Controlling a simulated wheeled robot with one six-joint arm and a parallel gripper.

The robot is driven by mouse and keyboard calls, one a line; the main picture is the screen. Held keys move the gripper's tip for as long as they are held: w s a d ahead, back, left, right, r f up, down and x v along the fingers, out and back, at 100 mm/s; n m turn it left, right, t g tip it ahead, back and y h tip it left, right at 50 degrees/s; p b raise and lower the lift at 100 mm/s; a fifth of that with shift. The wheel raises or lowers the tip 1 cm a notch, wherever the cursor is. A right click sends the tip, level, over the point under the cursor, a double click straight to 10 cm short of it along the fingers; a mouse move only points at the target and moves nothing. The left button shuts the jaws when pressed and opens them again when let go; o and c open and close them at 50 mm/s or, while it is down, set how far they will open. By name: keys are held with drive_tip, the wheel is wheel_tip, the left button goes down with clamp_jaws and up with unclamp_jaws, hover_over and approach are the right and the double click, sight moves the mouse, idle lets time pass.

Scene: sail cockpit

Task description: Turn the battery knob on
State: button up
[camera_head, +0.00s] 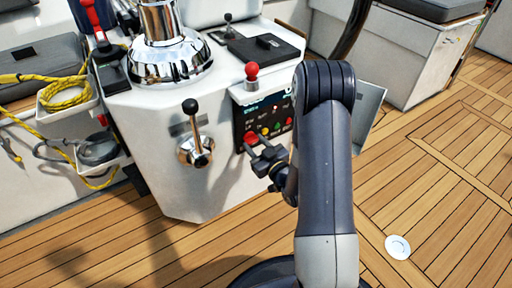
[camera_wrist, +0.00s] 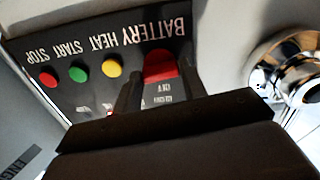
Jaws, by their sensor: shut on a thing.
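The battery knob (camera_wrist: 160,64) is red and sits under the upside-down BATTERY label on a dark switch panel (camera_wrist: 95,48) in the wrist view. In the head view the knob (camera_head: 250,137) shows as a small red patch at the panel's lower left. My gripper (camera_wrist: 157,84) has one finger on each side of the knob and is shut on it. In the head view my gripper (camera_head: 257,149) reaches the panel from the lower right. The fingers hide part of the knob's sides, and I cannot tell its exact turn angle.
Yellow (camera_wrist: 112,65), green (camera_wrist: 79,72) and red (camera_wrist: 48,79) buttons sit beside the knob. A chrome lever (camera_head: 195,150) stands left of the panel, and a red-ball lever (camera_head: 251,72) above it. An open panel door (camera_head: 368,110) is at right. The wooden deck (camera_head: 440,170) there is mostly clear.

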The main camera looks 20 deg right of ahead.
drive_tip(key=shift+m, duration=0.7)
drive_tip(key=o, duration=1)
drive_tip(key=p+v, duration=0.1)
drive_tip(key=v, duration=0.9)
drive_tip(key=shift+s+d, duration=0.1)
drive_tip(key=shift+s, duration=0.3)
